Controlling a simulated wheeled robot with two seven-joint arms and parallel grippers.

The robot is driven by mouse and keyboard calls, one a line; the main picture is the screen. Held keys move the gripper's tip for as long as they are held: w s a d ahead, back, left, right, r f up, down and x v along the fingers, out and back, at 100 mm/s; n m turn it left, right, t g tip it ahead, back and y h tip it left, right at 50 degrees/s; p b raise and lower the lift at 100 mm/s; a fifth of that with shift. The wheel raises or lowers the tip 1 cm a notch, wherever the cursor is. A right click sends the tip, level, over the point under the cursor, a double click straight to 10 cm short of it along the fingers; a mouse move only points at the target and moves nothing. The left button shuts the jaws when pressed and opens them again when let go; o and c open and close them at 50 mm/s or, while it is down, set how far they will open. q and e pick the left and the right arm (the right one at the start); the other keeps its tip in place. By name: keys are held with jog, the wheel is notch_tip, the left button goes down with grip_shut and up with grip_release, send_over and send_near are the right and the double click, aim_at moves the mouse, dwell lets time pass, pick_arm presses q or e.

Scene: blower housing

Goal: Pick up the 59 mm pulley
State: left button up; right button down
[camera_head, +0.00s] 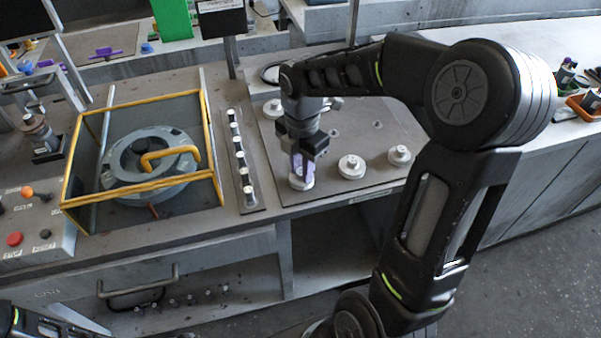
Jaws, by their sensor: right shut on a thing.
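Several pale metal pulleys are on a grey plate (336,190) on the bench. My right gripper (302,168) points down and is shut on the front-left pulley (301,183), whose rim shows below the purple-tinted fingers. This pulley is at or just above the plate; I cannot tell which. Another pulley (352,166) stands to its right, one (400,155) stands farther right, and one (273,108) is behind. No size marks are readable. Of my left arm only a dark part shows in the bottom left corner; its gripper is not in view.
A yellow-framed guard (138,187) surrounds a grey round housing (122,172) at left. A strip with a row of small pegs (241,160) lies between guard and plate. A control box (33,222) is at far left. My right arm hides part of the bench's right side.

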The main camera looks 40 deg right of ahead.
jog(key=shift+r, duration=0.3)
jog(key=shift+s+r+p, duration=0.1)
jog(key=shift+r+p, duration=0.3)
jog(key=shift+p, duration=0.05)
jog(key=shift+r, duration=0.1)
jog(key=shift+r+p, duration=2.15)
jog(key=shift+r, duration=0.4)
jog(key=s+a+r+p, duration=0.1)
jog(key=s+a+r, duration=0.1)
jog(key=s+a, duration=0.3)
jog(key=shift+s+a, duration=0.25)
jog(key=shift+s, duration=0.75)
